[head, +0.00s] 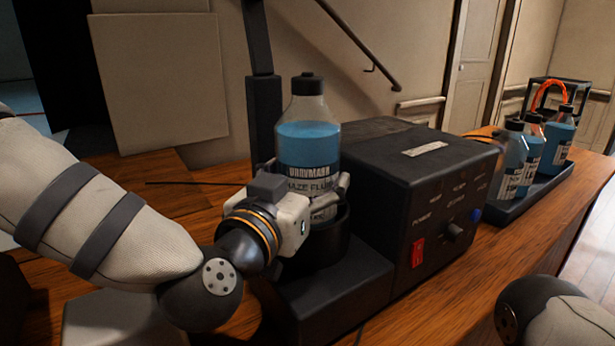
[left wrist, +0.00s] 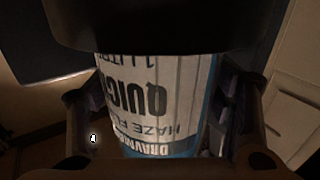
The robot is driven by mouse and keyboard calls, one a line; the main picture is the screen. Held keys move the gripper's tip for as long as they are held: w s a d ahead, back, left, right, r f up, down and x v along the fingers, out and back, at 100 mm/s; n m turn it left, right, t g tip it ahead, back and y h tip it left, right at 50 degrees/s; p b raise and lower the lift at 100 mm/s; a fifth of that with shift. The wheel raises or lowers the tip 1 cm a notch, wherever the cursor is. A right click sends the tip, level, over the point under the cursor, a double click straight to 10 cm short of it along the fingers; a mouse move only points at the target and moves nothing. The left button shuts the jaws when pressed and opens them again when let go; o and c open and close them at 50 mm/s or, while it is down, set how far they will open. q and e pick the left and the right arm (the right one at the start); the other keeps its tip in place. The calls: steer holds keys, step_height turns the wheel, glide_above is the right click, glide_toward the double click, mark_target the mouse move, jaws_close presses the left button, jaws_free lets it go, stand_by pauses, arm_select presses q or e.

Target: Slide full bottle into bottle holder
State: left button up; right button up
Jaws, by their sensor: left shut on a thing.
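A clear bottle of blue haze fluid (head: 309,143) with a black cap stands upright in the head view. Its lower end is at the round black bottle holder (head: 318,245) on the front left of the black machine. The holder's rim hides the bottle's base, so I cannot tell how deep it sits. My left gripper (head: 318,198) is shut around the lower part of the bottle, just above the holder. In the left wrist view the bottle's white label (left wrist: 158,100) fills the space between the fingers. My right gripper is not in view; only part of my right arm shows at the lower right.
The black machine (head: 425,165) with a red switch (head: 417,252) and knobs stands right of the holder. Several more blue bottles (head: 533,150) stand in a black tray (head: 520,207) at the right. A black post (head: 264,110) rises behind the bottle. The wooden desk (head: 440,300) is clear in front of the machine.

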arm_select(q)
steer(key=shift+f+b, duration=0.3)
steer(key=shift+f, duration=0.45)
steer(key=o, duration=2)
steer(key=shift+f, duration=0.1)
steer(key=shift+s+f, duration=0.1)
steer(key=shift+f, duration=0.05)
steer(key=v, duration=0.7)
steer(key=shift+s+a, duration=0.15)
